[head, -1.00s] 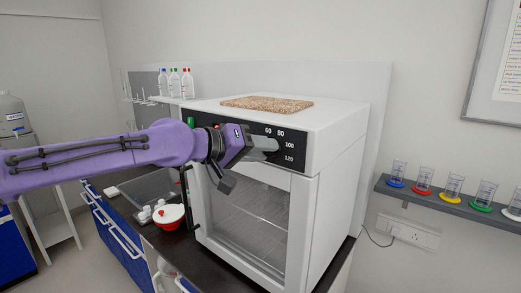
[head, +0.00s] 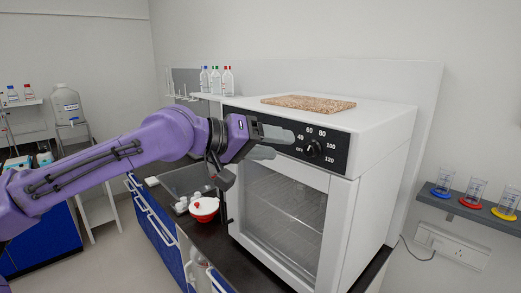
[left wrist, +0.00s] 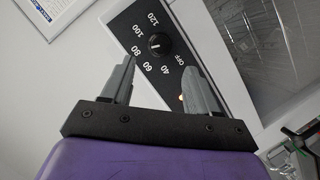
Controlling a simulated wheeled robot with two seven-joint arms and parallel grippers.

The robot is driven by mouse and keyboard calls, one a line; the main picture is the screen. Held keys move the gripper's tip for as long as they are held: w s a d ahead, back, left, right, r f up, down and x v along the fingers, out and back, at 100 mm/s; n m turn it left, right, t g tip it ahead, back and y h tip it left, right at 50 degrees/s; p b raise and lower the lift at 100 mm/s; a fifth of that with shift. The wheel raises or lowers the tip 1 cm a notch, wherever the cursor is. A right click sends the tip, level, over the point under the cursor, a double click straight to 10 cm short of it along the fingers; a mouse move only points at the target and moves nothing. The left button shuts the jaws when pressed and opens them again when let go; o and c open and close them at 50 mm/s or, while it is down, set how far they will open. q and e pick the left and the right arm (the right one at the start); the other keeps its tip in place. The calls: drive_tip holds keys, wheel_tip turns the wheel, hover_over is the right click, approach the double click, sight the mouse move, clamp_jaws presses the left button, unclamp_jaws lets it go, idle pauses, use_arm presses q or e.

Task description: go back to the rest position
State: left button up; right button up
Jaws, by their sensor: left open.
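My left gripper (head: 277,143) is at the end of the purple arm, in front of the top left of the white oven (head: 385,135). In the left wrist view its two grey fingers (left wrist: 158,85) are apart with nothing between them. The oven's black control panel (head: 335,150) carries a temperature dial (head: 312,149), just right of the fingers in the head view. In the left wrist view the dial (left wrist: 159,43) shows beyond the fingertips, and they appear clear of it. The oven door is shut. My right gripper is in neither view.
A cork-like mat (head: 308,103) lies on the oven. A red and white bowl (head: 204,208) stands on the dark counter left of it. Bottles (head: 215,80) stand on a shelf behind. Glass cylinders (head: 475,193) stand on a wall shelf at right. The floor at lower left is clear.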

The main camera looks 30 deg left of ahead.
use_arm(q)
drive_tip(key=v, duration=0.3)
drive_tip(key=shift+b, duration=0.3)
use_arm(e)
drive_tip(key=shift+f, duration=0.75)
